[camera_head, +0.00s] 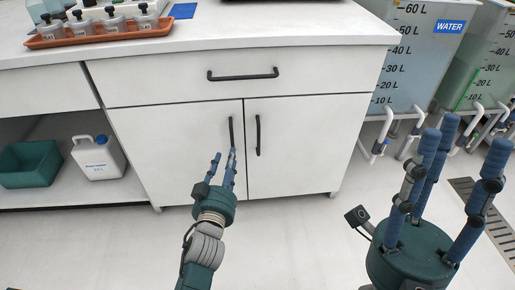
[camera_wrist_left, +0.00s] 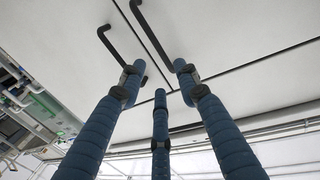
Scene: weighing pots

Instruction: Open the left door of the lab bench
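The lab bench's left door (camera_head: 165,150) is a white panel, and it looks shut, flush with the right door (camera_head: 305,140). Its black upright handle (camera_head: 231,132) is at its right edge. My left gripper (camera_head: 222,165) is in front of this door, with its blue fingertips near the handle's lower end. In the left wrist view the fingers (camera_wrist_left: 155,85) are spread and empty, and two black handles (camera_wrist_left: 120,48) (camera_wrist_left: 153,38) show beyond the tips. I cannot tell whether a fingertip touches the handle. My right gripper (camera_head: 460,150) is open and empty at the right.
A wide drawer (camera_head: 240,77) with a black handle is above the doors. An open shelf at left holds a green bin (camera_head: 30,164) and a white jug (camera_head: 98,158). Water tanks (camera_head: 425,50) with taps stand at right. The floor before the doors is clear.

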